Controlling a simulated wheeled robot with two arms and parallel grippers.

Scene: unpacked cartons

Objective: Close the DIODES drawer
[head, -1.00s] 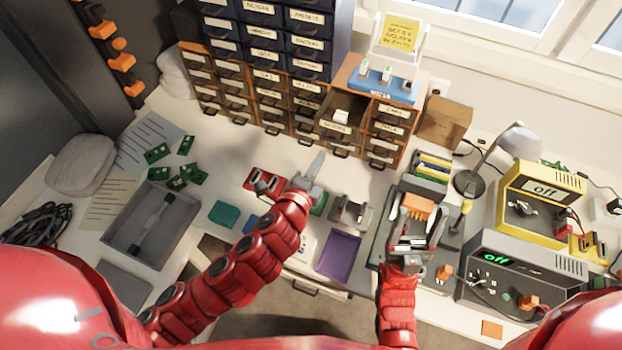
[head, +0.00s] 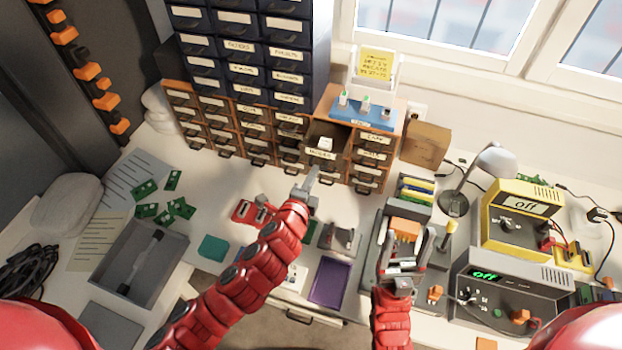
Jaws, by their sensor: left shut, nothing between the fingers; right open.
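One drawer (head: 322,155) of the brown cabinet stands pulled out, with small white items inside. Its front carries a label too small to read surely. My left gripper (head: 311,178) is shut and empty, its tip pointing up just below and in front of the pulled-out drawer. From this view I cannot tell whether it touches the drawer front. My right gripper (head: 405,240) is open and empty over the tray area at the right, away from the cabinet.
Dark blue drawers (head: 245,50) rise above the brown ones. A blue block (head: 362,112) with small bottles stands on the cabinet. A lamp (head: 490,165) and a yellow power supply (head: 520,215) stand right. A purple tray (head: 331,281) lies at the front.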

